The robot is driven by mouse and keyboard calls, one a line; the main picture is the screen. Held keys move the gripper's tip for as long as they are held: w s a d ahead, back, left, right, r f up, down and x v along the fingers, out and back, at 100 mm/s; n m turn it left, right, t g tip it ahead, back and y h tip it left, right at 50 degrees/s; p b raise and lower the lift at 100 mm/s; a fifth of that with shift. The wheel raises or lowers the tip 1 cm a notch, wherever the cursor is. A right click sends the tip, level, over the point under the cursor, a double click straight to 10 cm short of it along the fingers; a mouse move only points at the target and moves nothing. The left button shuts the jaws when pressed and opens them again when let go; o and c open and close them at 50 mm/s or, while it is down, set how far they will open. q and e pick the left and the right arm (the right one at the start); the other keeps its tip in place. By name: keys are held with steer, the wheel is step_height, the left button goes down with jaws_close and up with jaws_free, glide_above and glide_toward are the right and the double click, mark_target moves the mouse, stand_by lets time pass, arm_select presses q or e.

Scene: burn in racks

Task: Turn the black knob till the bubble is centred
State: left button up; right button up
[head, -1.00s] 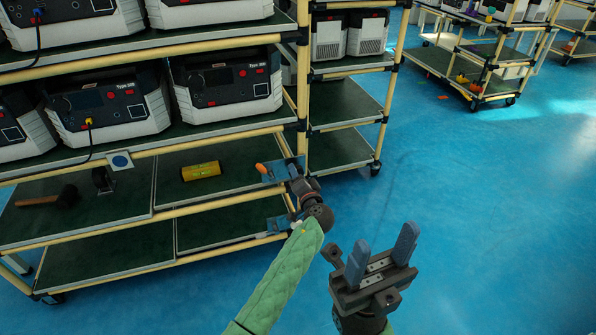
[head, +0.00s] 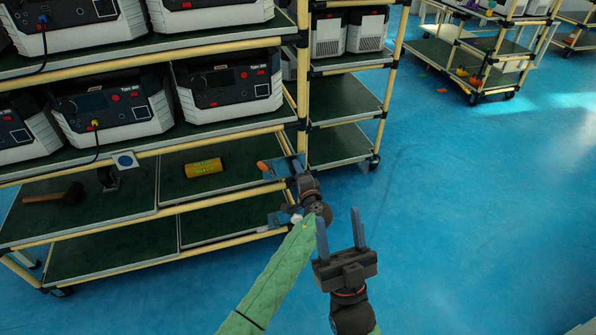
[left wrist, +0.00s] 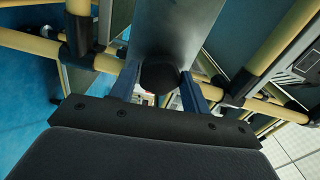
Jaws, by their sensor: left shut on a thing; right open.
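The black knob (left wrist: 160,77) shows as a dark round end below a grey plate (left wrist: 175,28) in the left wrist view. My left gripper (left wrist: 160,88) has its blue fingers on both sides of the knob, shut on it. In the head view my left gripper (head: 294,187) is at the right end of the rack's lower shelves, and the knob cannot be made out there. A yellow level (head: 203,167) lies on the shelf to its left; its bubble is too small to read. My right gripper (head: 340,232) is open and empty over the floor.
The rack (head: 165,205) holds several grey-and-black units (head: 228,88) on its upper shelves. A hammer (head: 60,195) and a dark bracket-like thing (head: 108,178) share the level's tier. An orange tip (head: 262,166) is near my left gripper. Blue floor at the right is open.

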arm_select(q)
steer(key=shift+d+m+p, duration=0.1)
steer(key=shift+m+p, duration=0.2)
steer(key=shift+m, duration=0.2)
arm_select(e)
steer(key=w+a+f+g+h, duration=0.1)
steer(key=w+f+g, duration=0.2)
steer(key=f, duration=0.4)
steer(key=shift+w+a+f, duration=0.15)
steer(key=shift+w, duration=0.15)
arm_select(q)
steer(key=o, duration=1)
steer(key=shift+s, duration=0.1)
steer(key=v, duration=0.7)
steer(key=shift+s+d, duration=0.1)
steer(key=shift+s, duration=0.2)
arm_select(e)
steer(key=shift+g, duration=0.8)
steer(key=f, duration=0.1)
steer(key=w+f, duration=0.1)
steer(key=f, duration=0.2)
steer(key=shift+w+a+f, duration=0.15)
steer(key=shift+a, duration=0.1)
